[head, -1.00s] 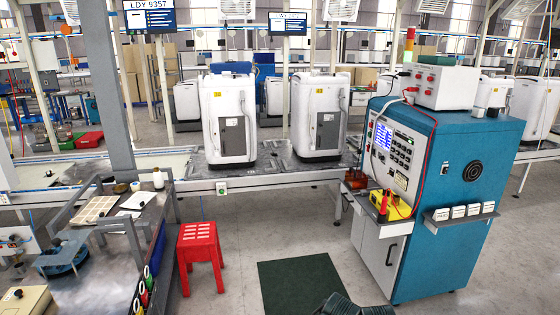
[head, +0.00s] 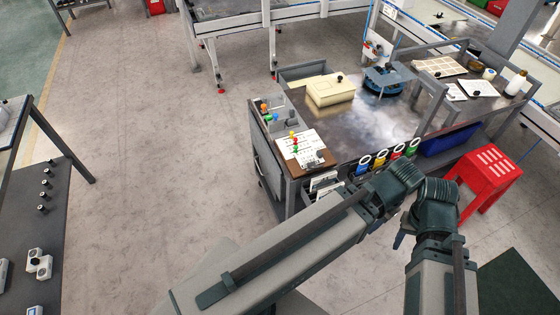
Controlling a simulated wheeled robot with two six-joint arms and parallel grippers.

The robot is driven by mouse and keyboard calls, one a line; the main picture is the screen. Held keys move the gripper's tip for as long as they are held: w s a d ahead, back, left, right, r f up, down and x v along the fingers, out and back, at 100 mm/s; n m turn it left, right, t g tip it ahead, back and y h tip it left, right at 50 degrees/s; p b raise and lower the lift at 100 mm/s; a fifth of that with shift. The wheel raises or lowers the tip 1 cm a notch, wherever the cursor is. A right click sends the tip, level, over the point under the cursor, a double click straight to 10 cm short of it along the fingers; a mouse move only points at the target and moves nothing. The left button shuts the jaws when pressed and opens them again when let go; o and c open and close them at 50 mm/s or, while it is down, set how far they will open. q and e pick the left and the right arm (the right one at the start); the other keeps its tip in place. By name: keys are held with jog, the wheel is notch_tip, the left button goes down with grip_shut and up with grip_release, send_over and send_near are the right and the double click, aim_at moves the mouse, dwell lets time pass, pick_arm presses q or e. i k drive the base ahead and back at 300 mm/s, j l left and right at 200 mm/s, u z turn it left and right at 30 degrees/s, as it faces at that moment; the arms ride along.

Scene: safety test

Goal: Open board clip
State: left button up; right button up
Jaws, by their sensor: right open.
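A brown board (head: 324,164) with white sheets lies near the front left corner of the dark workbench. Small coloured pegs stand at its left side, and a small dark-and-white part, possibly the clip, is near its front edge. I cannot tell whether the clip is open. My right gripper (head: 402,229) is small and partly hidden by my arm links, in front of the bench and to the right of the board, apart from it. It is open, with nothing visible in it. My left gripper is not in view.
The workbench (head: 358,142) also carries a beige box (head: 330,89), a blue-based device (head: 387,80) and a tray (head: 440,66). A red stool (head: 485,177) stands at right. The floor left of the bench is clear.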

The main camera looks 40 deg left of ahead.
aim_at(312, 164)
jog(key=i+l+u, duration=0.15)
jog(key=l+u, duration=0.25)
jog(key=i+l+u, duration=0.1)
jog(key=u, duration=0.3)
jog(key=l+u, duration=1.15)
jog(key=l, duration=0.35)
